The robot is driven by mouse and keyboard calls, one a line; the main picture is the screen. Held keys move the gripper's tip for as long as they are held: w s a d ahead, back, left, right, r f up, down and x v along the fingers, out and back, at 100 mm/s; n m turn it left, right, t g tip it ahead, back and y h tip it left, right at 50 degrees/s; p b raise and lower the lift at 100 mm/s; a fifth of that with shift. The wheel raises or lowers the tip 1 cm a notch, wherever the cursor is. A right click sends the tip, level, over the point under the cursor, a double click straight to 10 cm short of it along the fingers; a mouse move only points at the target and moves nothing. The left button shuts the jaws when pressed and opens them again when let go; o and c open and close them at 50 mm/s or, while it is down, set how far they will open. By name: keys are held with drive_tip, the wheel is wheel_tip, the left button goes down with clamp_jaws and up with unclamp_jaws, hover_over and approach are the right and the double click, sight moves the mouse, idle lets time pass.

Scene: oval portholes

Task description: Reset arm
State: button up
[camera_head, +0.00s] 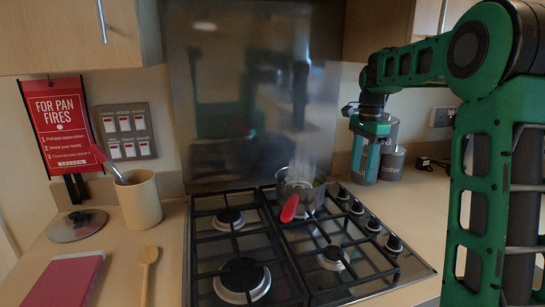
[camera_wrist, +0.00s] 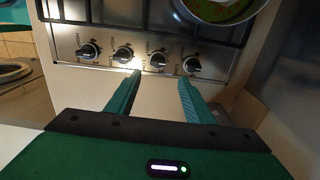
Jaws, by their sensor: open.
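My gripper (camera_head: 365,166) is raised at the right of the hob, in front of the grey canisters. In the wrist view its two teal fingers (camera_wrist: 158,82) are spread apart, with nothing between them. The fingers point toward the hob's row of knobs (camera_wrist: 140,57) and the counter edge beside it. My green arm reaches in from the right side of the head view.
A saucepan (camera_head: 300,190) with a red handle sits on the back right of the gas hob (camera_head: 275,262). Grey canisters (camera_head: 394,164) stand close behind my gripper. At left are a utensil pot (camera_head: 139,203), a glass lid (camera_head: 78,226), a wooden spoon (camera_head: 147,265) and a red board (camera_head: 64,281).

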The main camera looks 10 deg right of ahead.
drive_tip(key=s+a+f+n, duration=0.1)
drive_tip(key=s+f+n, duration=0.2)
drive_tip(key=s, duration=0.9)
drive_tip(key=s+a+f+n, duration=0.2)
drive_tip(key=s+f+n, duration=0.2)
drive_tip(key=s, duration=0.8)
drive_tip(key=s+a+f+n, duration=0.1)
drive_tip(key=s+f+n, duration=0.2)
drive_tip(key=s, duration=1)
drive_tip(key=shift+a+f+n, duration=0.25)
drive_tip(key=shift+f+n, duration=0.05)
drive_tip(key=shift+n, duration=0.4)
drive_tip(key=shift+w, duration=0.1)
drive_tip(key=shift+w+f, duration=0.25)
drive_tip(key=shift+w, duration=0.35)
